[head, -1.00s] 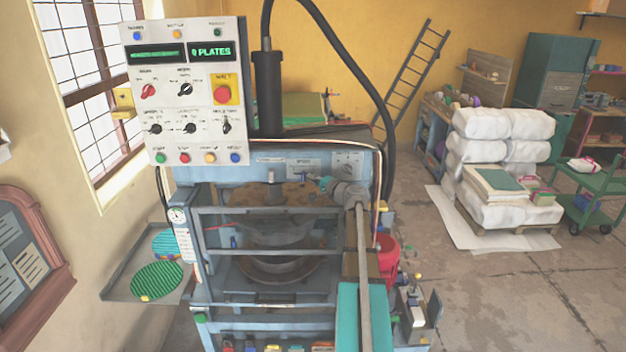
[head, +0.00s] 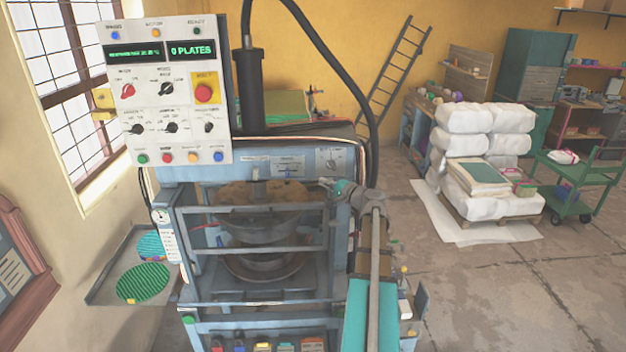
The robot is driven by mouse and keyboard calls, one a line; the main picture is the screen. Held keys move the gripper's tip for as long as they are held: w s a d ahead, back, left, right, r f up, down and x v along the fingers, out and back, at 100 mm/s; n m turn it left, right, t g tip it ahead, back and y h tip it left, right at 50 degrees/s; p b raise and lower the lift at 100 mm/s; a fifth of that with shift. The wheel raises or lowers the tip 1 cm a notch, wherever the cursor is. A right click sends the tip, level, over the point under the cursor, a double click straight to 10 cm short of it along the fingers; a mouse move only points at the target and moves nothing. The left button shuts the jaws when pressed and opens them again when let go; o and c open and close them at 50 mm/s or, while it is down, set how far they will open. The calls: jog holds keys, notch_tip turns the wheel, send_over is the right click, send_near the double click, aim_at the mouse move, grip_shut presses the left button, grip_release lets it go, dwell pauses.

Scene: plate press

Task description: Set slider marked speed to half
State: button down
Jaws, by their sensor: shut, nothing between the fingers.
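The plate press (head: 180,172) stands in front of me, with a blue-grey top beam. A small light plate with a slider (head: 288,169) is set in the middle of that beam. Its label is too small to read, and I cannot tell exactly where its handle stands. My gripper (head: 326,183) is shut and empty, just right of and a little below the slider plate, apparently not touching it. My arm comes up from the lower right.
A white control box (head: 180,143) with knobs, buttons and a red stop button (head: 204,93) rises at the upper left. A small dial (head: 333,158) sits right of the slider. A black hose (head: 345,70) arches behind. A tray (head: 105,290) holds green plates at the left.

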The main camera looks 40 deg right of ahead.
jog(key=shift+s+d, duration=0.1)
jog(key=shift+s, duration=1.1)
dwell(0.7)
